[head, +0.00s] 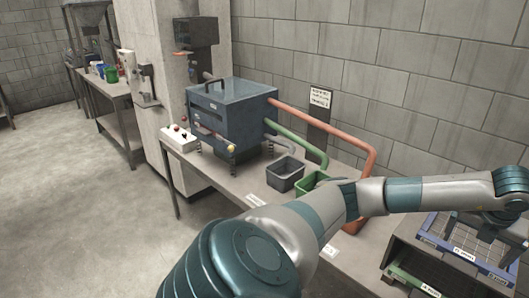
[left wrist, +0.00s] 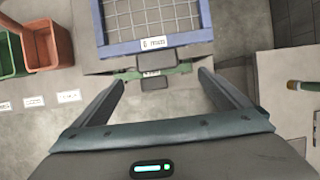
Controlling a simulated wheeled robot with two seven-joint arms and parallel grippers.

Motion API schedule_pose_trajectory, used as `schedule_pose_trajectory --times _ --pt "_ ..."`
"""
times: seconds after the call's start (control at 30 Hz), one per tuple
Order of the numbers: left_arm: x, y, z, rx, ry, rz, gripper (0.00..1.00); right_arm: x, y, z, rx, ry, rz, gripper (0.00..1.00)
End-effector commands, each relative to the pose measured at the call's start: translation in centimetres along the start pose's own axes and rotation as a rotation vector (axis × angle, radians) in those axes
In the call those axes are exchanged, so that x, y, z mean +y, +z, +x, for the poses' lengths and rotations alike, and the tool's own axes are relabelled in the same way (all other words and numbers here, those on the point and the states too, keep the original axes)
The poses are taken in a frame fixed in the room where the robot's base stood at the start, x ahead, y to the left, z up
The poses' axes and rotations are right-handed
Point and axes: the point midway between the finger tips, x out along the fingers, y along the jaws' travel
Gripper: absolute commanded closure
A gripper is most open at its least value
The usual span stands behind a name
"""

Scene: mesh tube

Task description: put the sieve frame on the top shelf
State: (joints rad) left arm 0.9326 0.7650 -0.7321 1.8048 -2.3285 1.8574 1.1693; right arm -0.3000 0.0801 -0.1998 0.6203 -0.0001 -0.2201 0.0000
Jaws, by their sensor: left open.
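A blue sieve frame (head: 490,271) with pale mesh and a white label lies on top of the grey shelf rack (head: 399,252) at the lower right. A green frame (head: 404,277) shows in a lower level of the rack. In the left wrist view, the blue frame (left wrist: 188,39) is at the top, and the green frame's edge (left wrist: 184,69) with a dark tab shows below it. My left gripper (head: 487,232) is over the rack, fingers apart. In the left wrist view, my left gripper (left wrist: 162,80) is open and empty, its fingertips either side of the dark tab. Contact cannot be told.
A blue machine (head: 234,108) with orange and green pipes stands on the long bench (head: 225,187). A grey bin (head: 285,174) and a green bin (head: 311,181) stand beside it. My left arm crosses the bench's right part. Open floor lies at the left.

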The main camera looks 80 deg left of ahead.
Motion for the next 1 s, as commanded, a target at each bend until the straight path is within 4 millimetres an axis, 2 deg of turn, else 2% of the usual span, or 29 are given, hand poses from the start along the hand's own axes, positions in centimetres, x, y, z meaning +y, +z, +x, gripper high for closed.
schedule_pose_trajectory --times 0.17,0.27,0.37,0.4,0.5,0.63,0.73,0.83,0.97,1.0 --pt "-3.2 -3.8 3.5 0.145 -0.119 0.047 0.03 0.0 0.0 0.0 0.0 0.0 0.0 1.0" --pt "-6.5 -8.0 6.4 0.294 -0.265 0.068 0.03 0.0 0.0 0.0 0.0 0.0 0.0 1.0" --pt "-10.5 -13.0 8.9 0.466 -0.464 0.045 0.03 0.0 0.0 0.0 0.0 0.0 0.0 1.0" --pt "-12.1 -14.9 9.7 0.531 -0.552 0.016 0.03 0.0 0.0 0.0 0.0 0.0 0.0 1.0" --pt "-15.7 -18.8 11.4 0.671 -0.771 -0.108 0.03 0.0 0.0 0.0 0.0 0.0 0.0 1.0" --pt "-18.5 -21.6 14.1 0.778 -1.01 -0.377 0.03 0.0 0.0 0.0 0.0 0.0 0.0 1.0" --pt "-18.9 -22.7 17.7 0.8 -1.13 -0.653 0.03 0.0 0.0 0.0 0.0 0.0 0.0 1.0" --pt "-17.2 -24.0 22.9 0.77 -1.172 -0.964 0.03 0.0 0.0 0.0 0.0 0.0 0.0 1.0" --pt "-12.7 -27.4 30.7 0.681 -1.108 -1.347 0.03 0.0 0.0 0.0 0.0 0.0 0.0 1.0" --pt "-11.0 -28.7 32.9 0.648 -1.07 -1.444 0.03 0.0 0.0 0.0 0.0 0.0 0.0 1.0"
